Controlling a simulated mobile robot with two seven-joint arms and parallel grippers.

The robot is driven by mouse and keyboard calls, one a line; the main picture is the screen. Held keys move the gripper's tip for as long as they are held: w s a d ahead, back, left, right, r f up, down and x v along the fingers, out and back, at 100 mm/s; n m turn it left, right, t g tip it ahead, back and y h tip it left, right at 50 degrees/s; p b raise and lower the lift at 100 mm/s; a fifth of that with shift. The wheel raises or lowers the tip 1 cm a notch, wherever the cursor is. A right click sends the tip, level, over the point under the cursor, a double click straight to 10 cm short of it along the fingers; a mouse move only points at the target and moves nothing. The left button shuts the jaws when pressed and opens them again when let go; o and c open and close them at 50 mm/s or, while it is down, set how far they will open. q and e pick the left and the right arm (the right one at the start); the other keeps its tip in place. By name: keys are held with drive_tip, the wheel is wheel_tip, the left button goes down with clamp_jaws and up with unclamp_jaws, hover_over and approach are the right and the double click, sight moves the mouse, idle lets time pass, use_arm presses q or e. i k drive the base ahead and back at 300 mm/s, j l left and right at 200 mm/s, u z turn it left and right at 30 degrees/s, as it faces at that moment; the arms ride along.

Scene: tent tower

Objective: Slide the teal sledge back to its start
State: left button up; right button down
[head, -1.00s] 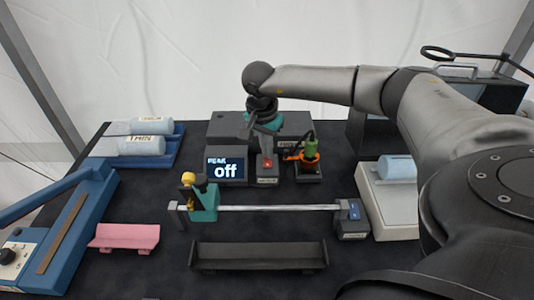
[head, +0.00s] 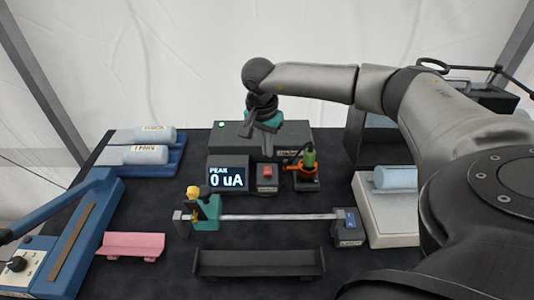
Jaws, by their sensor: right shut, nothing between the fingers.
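The teal sledge (head: 207,214) stands at the left end of a silver rail (head: 285,217), close to the left end post (head: 181,223). It carries a yellow knob and a dark upright part. My right gripper (head: 267,151) is shut and empty. It hangs over the small box with a red button (head: 267,171), behind the rail and apart from the sledge. The display (head: 227,175) left of that box reads "PEAK 0 uA". My left gripper is not in view.
A black trough (head: 259,263) lies in front of the rail, and a pink tray (head: 132,245) lies left. An orange-ringed holder (head: 306,177) stands behind the rail. A white scale (head: 387,215) stands at right.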

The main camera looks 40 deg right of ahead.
sight(211, 205)
drive_tip(key=k+j, duration=0.55)
drive_tip(key=j, duration=0.15)
drive_tip(key=k+j, duration=0.6)
drive_tip(key=j, duration=0.15)
